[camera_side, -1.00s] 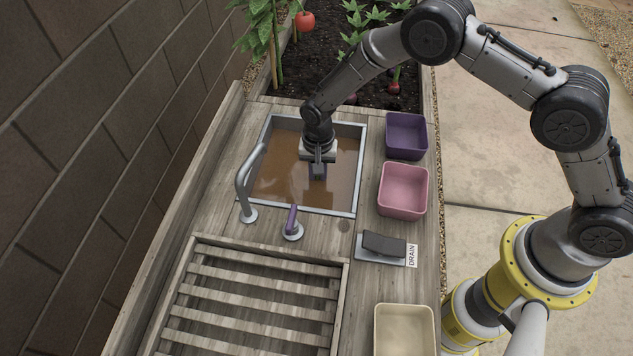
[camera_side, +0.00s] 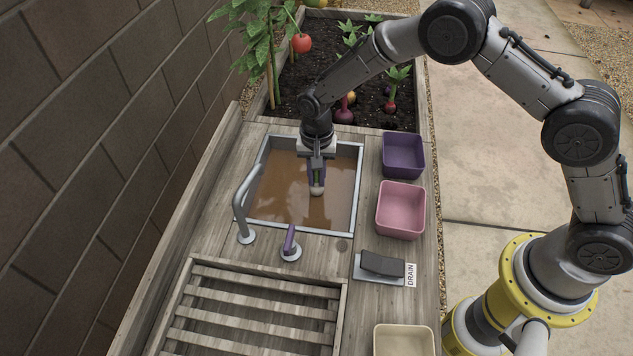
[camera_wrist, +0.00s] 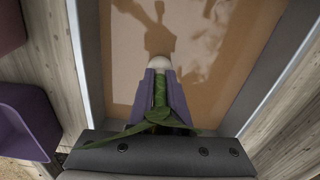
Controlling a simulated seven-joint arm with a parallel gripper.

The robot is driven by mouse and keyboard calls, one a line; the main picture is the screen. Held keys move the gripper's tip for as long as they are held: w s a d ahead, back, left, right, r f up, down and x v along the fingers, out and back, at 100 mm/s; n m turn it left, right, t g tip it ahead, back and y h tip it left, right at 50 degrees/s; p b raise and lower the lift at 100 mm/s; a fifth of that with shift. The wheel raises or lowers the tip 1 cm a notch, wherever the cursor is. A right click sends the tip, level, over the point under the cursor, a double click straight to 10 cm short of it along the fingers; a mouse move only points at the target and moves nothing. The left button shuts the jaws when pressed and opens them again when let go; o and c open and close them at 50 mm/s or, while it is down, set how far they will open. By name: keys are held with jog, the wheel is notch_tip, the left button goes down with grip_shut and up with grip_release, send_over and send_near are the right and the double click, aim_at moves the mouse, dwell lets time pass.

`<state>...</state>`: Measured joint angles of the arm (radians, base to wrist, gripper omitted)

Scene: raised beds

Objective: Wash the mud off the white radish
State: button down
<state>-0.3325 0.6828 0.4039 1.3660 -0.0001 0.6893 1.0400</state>
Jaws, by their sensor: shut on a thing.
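The white radish (camera_side: 317,190) hangs from my gripper (camera_side: 316,174) over the basin (camera_side: 356,190), just above the muddy brown water (camera_side: 285,195). In the wrist view the purple fingers of my gripper (camera_wrist: 158,92) are shut on the radish's green leaves and stem, and the radish's pale round top (camera_wrist: 160,62) shows beyond the fingertips. The part of the radish that shows looks whitish, with no clear mud patch. Its underside is hidden from the wrist view. A grey faucet (camera_side: 241,205) and a purple handle (camera_side: 290,242) stand at the basin's near-left side.
A purple bin (camera_side: 403,155), a pink bin (camera_side: 401,210) and a cream bin (camera_side: 404,342) line the right side. A dark pedal (camera_side: 382,264) sits beside a DRAIN label (camera_side: 410,275). A slatted wooden rack (camera_side: 250,315) is in front. A planted bed (camera_side: 385,105) lies behind.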

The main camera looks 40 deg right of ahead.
jog(key=shift+r, duration=5.55)
jog(key=s+d+r+n, duration=0.1)
jog(key=d+r, duration=0.3)
jog(key=d, duration=0.4)
jog(key=s+d+r+n, duration=0.1)
jog(key=d+r+n, duration=0.2)
jog(key=d+r, duration=0.2)
jog(key=shift+d+n, duration=0.4)
jog(key=shift+d, duration=1.25)
